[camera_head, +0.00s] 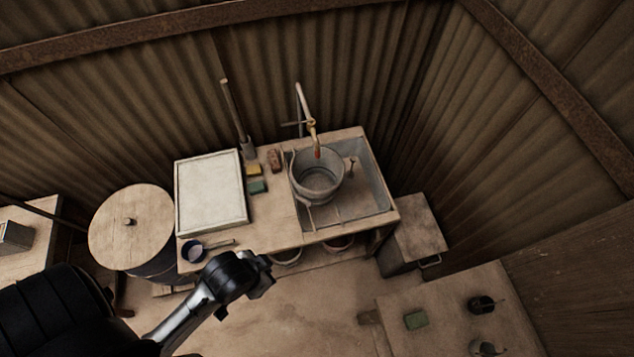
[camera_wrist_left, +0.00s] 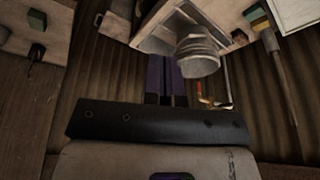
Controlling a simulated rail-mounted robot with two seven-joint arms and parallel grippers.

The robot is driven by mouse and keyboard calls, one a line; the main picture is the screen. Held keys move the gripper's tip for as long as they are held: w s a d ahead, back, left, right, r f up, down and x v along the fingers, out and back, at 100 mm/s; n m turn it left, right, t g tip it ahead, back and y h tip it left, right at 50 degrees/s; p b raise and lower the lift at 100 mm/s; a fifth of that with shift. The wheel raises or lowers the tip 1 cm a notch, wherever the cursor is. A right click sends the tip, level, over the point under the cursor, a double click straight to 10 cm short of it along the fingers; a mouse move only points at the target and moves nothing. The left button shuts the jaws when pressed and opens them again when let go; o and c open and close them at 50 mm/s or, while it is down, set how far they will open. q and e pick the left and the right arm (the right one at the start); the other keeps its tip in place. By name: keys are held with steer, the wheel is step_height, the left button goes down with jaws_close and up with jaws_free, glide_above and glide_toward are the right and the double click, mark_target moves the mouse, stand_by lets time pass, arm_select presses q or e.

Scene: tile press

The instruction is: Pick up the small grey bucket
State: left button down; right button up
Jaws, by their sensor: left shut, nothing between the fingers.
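The small grey bucket (camera_head: 322,198) stands upright in the sink basin (camera_head: 374,190) of the wooden bench, under the copper-ended tap (camera_head: 313,132). A thin handle hangs at its near left side. In the left wrist view the bucket (camera_wrist_left: 197,55) shows above the gripper, seen from a turned angle. My left gripper (camera_head: 266,268) is in front of the bench's near edge, to the lower left of the bucket and apart from it. In the left wrist view its fingers (camera_wrist_left: 166,85) are together with nothing between them. My right gripper is not in view.
A lidded barrel (camera_head: 130,228) stands left. Floor between is clear.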

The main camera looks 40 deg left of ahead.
arm_select(q)
steer(key=c, duration=1.8)
jaws_free()
steer(key=shift+c, duration=0.2)
steer(key=o, duration=0.7)
